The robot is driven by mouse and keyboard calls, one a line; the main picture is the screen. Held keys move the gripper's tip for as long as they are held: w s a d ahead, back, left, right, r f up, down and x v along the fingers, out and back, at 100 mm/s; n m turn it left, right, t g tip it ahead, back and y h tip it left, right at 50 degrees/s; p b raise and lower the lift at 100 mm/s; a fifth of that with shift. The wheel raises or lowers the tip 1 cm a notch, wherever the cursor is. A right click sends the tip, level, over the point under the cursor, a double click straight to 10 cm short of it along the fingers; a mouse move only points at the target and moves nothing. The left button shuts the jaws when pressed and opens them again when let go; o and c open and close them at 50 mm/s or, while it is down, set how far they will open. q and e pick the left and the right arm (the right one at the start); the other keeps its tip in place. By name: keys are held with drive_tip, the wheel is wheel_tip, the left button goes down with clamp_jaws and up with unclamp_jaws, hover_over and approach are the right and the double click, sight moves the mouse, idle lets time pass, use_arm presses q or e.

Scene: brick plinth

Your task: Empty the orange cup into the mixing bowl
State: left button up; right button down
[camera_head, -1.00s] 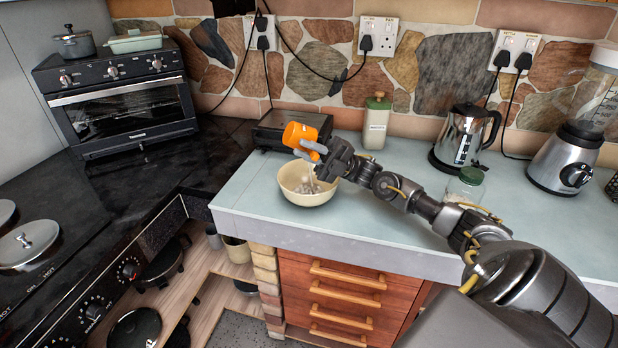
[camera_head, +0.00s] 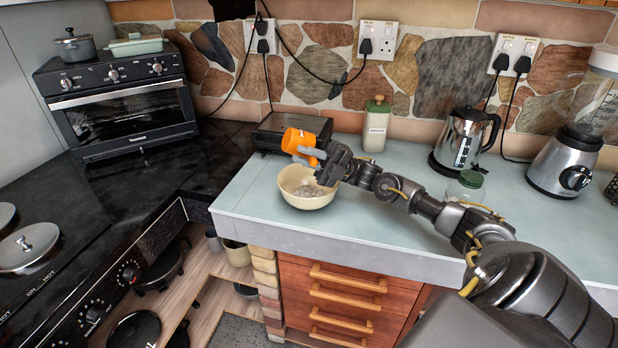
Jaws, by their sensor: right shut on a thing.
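The orange cup (camera_head: 296,139) is tipped on its side above the cream mixing bowl (camera_head: 307,202). My right gripper (camera_head: 311,155) is shut on the cup, over the bowl's rim area and apart from the bowl. The bowl stands upright on the pale blue worktop near its front edge. Greyish bits (camera_head: 309,190) lie in the bowl. The inside of the cup cannot be seen. My left gripper is not in view.
A dark box-shaped appliance (camera_head: 288,128) stands behind the bowl. A cream canister (camera_head: 376,128), a kettle (camera_head: 462,140), a green-lidded jar (camera_head: 466,188) and a blender (camera_head: 566,160) stand to the right. Clear worktop lies left of the bowl.

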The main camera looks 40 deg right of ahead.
drive_tip(key=f+g+h+p, duration=0.1)
drive_tip(key=h+p, duration=0.1)
drive_tip(key=w+a+f+g+h+p, duration=0.1)
drive_tip(key=h+p, duration=0.1)
drive_tip(key=a+f+g+h+p, duration=0.1)
drive_tip(key=f+h+p, duration=0.1)
drive_tip(key=p, duration=0.1)
drive_tip(key=shift+w+a+h, duration=0.2)
drive_tip(key=shift+a+h, duration=0.05)
drive_tip(key=shift+h, duration=0.15)
drive_tip(key=w+a+r+g+h+p, duration=0.15)
drive_tip(key=a+g+h+p, duration=0.3)
drive_tip(key=h+p, duration=0.65)
drive_tip(key=w+a+f+g+h+b, duration=0.2)
drive_tip(key=a+f+h, duration=0.1)
drive_tip(key=f, duration=0.6)
drive_tip(key=shift+w+a+f+g, duration=0.15)
drive_tip(key=shift+g, duration=0.2)
